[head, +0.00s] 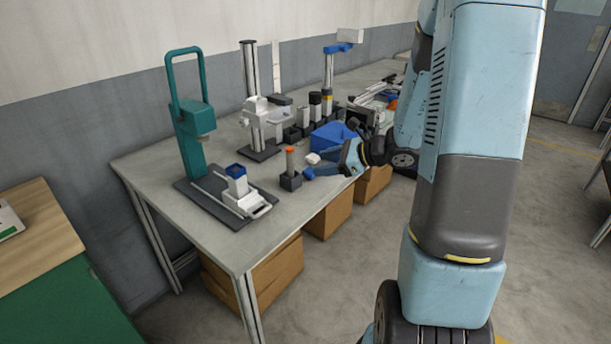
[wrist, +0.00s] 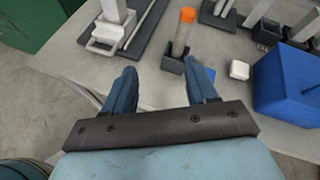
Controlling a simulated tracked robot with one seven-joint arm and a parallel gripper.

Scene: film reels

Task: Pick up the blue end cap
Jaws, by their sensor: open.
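A blue square cap (head: 236,170) sits on top of a short white upright on the dark base plate, near the table's front left. I take it for the blue end cap; it is out of the wrist view. My gripper (head: 313,169) is over the table's front edge, to the right of the cap and apart from it. In the wrist view my gripper (wrist: 160,68) has its two blue fingers spread, with nothing between them.
An orange-topped post in a dark block (wrist: 182,38) stands just beyond my fingers. A small white block (wrist: 239,70) and a blue box (wrist: 290,85) lie to its right. A teal press frame (head: 192,120) rises behind the cap. Cardboard boxes (head: 270,275) stand under the table.

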